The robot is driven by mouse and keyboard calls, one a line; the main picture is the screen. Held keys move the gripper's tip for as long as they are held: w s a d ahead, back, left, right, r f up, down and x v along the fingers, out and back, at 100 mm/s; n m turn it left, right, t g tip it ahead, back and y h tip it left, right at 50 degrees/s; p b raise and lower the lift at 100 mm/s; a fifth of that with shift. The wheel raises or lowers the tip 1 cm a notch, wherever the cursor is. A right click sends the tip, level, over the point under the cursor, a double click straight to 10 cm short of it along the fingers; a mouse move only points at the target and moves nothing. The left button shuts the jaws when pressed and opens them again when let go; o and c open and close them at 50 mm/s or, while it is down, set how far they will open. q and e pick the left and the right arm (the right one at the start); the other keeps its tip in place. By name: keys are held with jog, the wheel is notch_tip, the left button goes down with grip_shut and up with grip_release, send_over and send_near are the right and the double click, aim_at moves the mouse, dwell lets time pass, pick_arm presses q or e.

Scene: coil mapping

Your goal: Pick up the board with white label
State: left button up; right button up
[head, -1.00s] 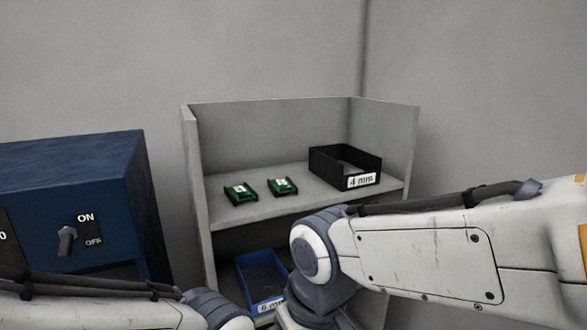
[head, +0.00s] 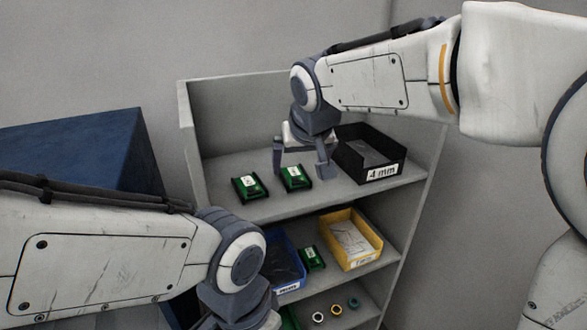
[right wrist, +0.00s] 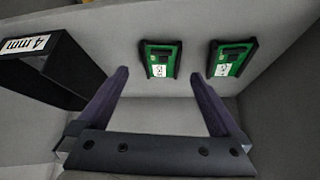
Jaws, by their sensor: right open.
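Two green boards with white labels lie on the upper shelf, the left one (head: 249,187) and the right one (head: 296,178). My right gripper (head: 300,172) is open and empty, pointing down above the right board. In the right wrist view, that board (right wrist: 161,60) shows between the spread fingertips (right wrist: 160,74), and the other board (right wrist: 233,60) lies to the right. Another green board with a pale label (head: 312,258) lies on the middle shelf. My left arm is low at the left; its fingers are out of frame.
A black bin labelled 4 mm (head: 389,172) stands just right of the right board. The middle shelf holds a blue bin (head: 290,286) and a yellow bin (head: 352,254). Small rings (head: 336,309) lie lower down. A blue cabinet (head: 85,150) stands at the left.

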aim_at(295, 175)
jog(key=p+x, duration=0.2)
jog(key=x, duration=0.1)
jog(key=shift+w+a+f, duration=0.2)
jog(key=shift+w, duration=0.1)
jog(key=shift+w+a+f, duration=0.1)
jog(key=shift+w+f, duration=0.1)
jog(key=shift+f, duration=0.25)
jog(key=c, duration=1.3)
jog(key=shift+r, duration=0.1)
